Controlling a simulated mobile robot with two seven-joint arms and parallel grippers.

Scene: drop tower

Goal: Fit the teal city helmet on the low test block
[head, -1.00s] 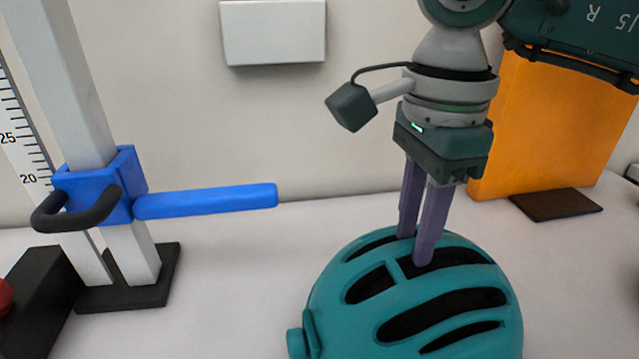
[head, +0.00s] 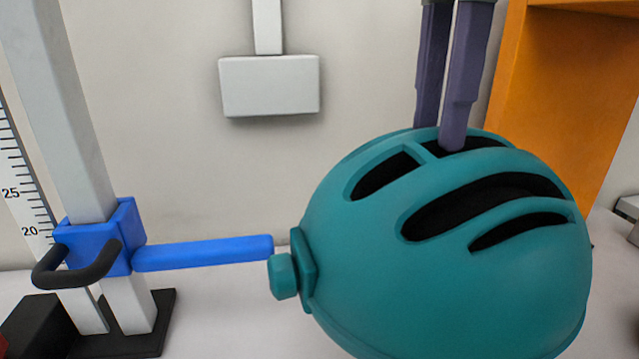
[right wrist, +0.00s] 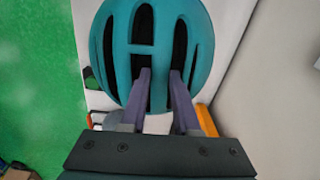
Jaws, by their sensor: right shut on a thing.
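The fingers also show in the right wrist view (right wrist: 161,75). The helmet's underside is hidden. I cannot make out the low test block in either view. My left gripper is not in view.
A grey post with a blue slider (head: 95,245) and its blue arm (head: 205,253) stands at left, beside a ruler (head: 25,190). The arm's end is near the helmet's knob in the picture. An orange cabinet (head: 545,100) is at right. A grey box (head: 270,86) is on the wall.

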